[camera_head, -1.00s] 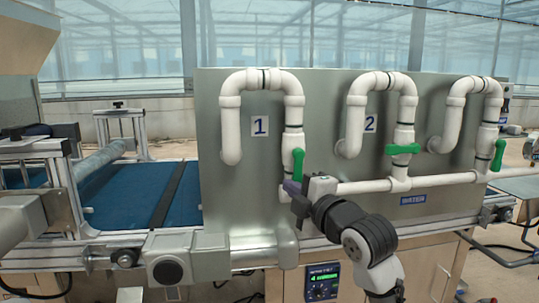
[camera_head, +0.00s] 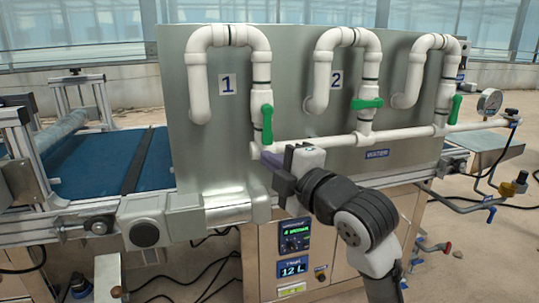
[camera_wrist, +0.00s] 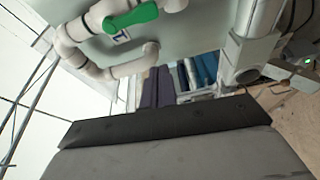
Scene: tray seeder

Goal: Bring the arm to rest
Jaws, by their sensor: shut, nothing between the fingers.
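My gripper (camera_head: 270,160) is raised in front of the grey water panel (camera_head: 205,165), just below the green handle of valve 1 (camera_head: 267,122). In the head view its fingers look closed, and nothing shows between them. My arm reaches up to it from the lower right. In the wrist view the dark fingers (camera_wrist: 158,88) point away, with the green handle (camera_wrist: 132,18) and white pipe near the top. I cannot tell whether the gripper touches the pipe.
Valve 2 has a level green handle (camera_head: 366,104), and a third upright green handle (camera_head: 455,108) is to its right. A blue conveyor belt (camera_head: 90,165) lies at left. A control box (camera_head: 294,236) is below. A pressure gauge (camera_head: 489,101) stands at right.

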